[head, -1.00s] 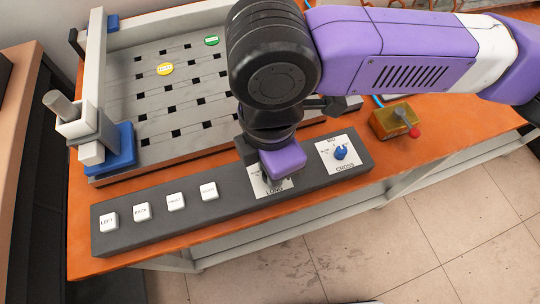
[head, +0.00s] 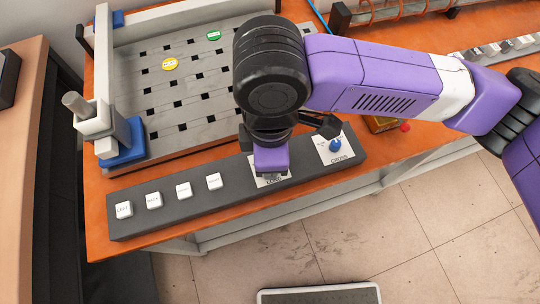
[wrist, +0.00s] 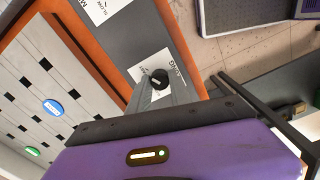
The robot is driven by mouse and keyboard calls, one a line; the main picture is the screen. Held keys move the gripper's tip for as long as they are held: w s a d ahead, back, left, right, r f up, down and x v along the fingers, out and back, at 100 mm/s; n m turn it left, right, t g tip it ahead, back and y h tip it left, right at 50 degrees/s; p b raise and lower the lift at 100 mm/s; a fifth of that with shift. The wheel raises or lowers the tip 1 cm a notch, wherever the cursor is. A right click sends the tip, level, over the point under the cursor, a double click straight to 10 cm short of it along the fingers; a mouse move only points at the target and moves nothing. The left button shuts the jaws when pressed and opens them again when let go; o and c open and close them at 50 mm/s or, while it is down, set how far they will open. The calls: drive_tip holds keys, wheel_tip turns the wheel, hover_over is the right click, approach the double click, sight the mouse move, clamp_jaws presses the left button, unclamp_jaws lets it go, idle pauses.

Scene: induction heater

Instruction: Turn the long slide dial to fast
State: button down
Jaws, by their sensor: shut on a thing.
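The long slide dial (wrist: 159,79) is a dark round knob with a light mark, on a white card labelled LONG. In the wrist view it sits at the ends of my gripper's fingers (wrist: 154,90). In the head view my gripper (head: 270,172) points down over the LONG card (head: 283,178) and hides the dial. My gripper is shut on the dial. The wrist view does not show clearly which mark the dial points to.
The blue cross dial (head: 335,145) is just right of my gripper on the same dark control panel (head: 235,200). Several white buttons (head: 183,190) line the panel's left part. A slotted grey plate (head: 185,80) lies behind. A yellow-brown box (head: 383,124) stands at right.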

drive_tip(key=c, duration=1.2)
unclamp_jaws()
drive_tip(key=shift+r, duration=0.1)
wheel_tip(320, 180, up, 8)
drive_tip(key=shift+f+p, duration=0.2)
drive_tip(key=shift+p, duration=0.25)
drive_tip(key=shift+a, duration=0.1)
